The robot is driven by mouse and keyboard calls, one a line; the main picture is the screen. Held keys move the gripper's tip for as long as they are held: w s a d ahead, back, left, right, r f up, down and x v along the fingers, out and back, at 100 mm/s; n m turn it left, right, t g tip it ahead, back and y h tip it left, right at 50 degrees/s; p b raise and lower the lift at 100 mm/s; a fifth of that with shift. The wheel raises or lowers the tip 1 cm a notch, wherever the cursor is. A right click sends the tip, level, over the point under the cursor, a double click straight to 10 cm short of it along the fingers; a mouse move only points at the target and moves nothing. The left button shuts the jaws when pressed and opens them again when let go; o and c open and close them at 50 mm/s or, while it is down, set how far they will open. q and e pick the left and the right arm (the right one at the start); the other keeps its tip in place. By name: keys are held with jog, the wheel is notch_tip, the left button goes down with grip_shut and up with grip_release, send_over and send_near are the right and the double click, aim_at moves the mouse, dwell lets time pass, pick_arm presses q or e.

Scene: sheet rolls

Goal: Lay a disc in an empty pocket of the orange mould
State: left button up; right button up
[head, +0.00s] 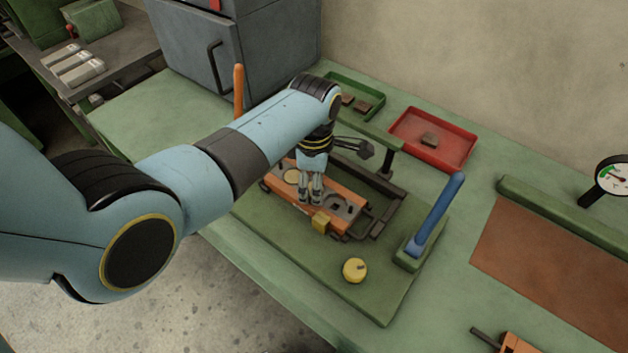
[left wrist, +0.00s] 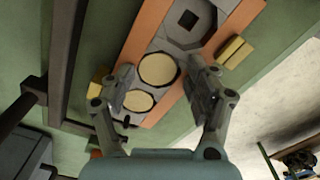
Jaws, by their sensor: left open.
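The orange mould (head: 277,190) lies on a green board, with its grey inner plate also showing in the left wrist view (left wrist: 208,14). Two pale yellow discs, a larger-looking one (left wrist: 159,70) and a smaller-looking one (left wrist: 138,102), lie side by side at the mould in that view. An empty pocket (left wrist: 187,19) with a dark square hole is beyond them. My left gripper (head: 311,198) points down over the mould and is open. Its fingers in the left wrist view (left wrist: 160,80) are either side of the larger-looking disc; whether they touch it is unclear. My right gripper is not in view.
A yellow round piece (head: 354,270) is on the green board (head: 385,305). A blue lever (head: 437,215) stands right of the mould. Dark framework (head: 385,210) runs behind it. A red tray (head: 447,145) and a green tray (head: 371,97) hold brown pieces at the back.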

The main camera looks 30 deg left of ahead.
pick_arm(q)
notch_tip(320, 180, up, 12)
dwell(0.6)
dwell(0.7)
